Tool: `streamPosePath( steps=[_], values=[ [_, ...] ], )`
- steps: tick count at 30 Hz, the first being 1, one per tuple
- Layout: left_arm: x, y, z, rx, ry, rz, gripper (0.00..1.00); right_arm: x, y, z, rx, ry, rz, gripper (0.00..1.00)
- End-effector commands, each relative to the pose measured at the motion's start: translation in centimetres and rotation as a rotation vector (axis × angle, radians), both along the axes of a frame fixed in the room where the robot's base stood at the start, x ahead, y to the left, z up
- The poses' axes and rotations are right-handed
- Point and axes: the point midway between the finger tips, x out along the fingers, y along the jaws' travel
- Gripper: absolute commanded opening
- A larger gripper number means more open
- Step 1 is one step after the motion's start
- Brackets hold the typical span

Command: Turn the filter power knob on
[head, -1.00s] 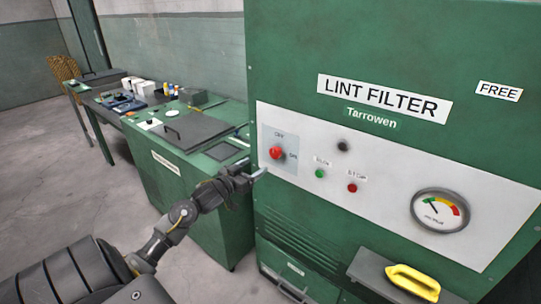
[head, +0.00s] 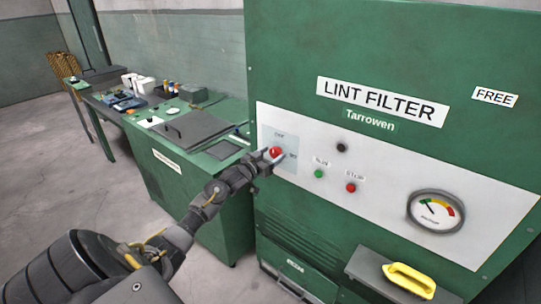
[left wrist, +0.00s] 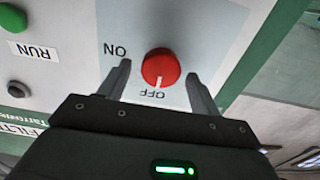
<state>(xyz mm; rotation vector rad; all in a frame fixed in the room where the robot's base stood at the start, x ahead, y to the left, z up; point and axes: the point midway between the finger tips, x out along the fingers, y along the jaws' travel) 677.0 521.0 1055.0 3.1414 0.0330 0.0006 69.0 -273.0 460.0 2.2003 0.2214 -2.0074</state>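The red filter power knob (head: 275,152) sits on a pale plate at the left of the white panel of the green lint filter cabinet (head: 350,60). In the left wrist view the red knob (left wrist: 160,68) has a white mark pointing toward the OFF label (left wrist: 153,93); the ON label (left wrist: 115,49) is to its left. My left gripper (head: 268,160) is at the knob, with its fingers (left wrist: 160,75) open on either side of it. Gaps show between the knob and both fingers. My right gripper is not in view.
A green RUN button (head: 319,174), a red STOP button (head: 350,188) and a gauge (head: 436,211) are on the panel to the right. A yellow-handled tool (head: 409,280) lies on a shelf below. Green benches (head: 200,180) stand at left.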

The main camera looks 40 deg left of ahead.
Motion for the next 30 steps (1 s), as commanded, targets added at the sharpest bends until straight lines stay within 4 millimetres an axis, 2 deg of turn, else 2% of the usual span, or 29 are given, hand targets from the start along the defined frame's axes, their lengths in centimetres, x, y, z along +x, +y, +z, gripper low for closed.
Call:
streamPosePath(
  steps=[1, 10, 20, 30],
  values=[
    [0.0, 0.0, 0.0, 0.0, 0.0, 0.0, 0.59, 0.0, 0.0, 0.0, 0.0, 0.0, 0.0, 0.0],
    [0.0, 0.0, 0.0, 0.0, 0.0, 0.001, 0.2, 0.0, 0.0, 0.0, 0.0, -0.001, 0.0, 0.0],
    [-0.1, 0.1, -0.1, 0.055, 0.002, 0.001, 0.2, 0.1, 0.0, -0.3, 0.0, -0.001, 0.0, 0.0],
    [-0.1, 0.0, -0.2, 0.304, 0.007, 0.001, 0.2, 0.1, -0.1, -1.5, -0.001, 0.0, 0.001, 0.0]
  ],
)
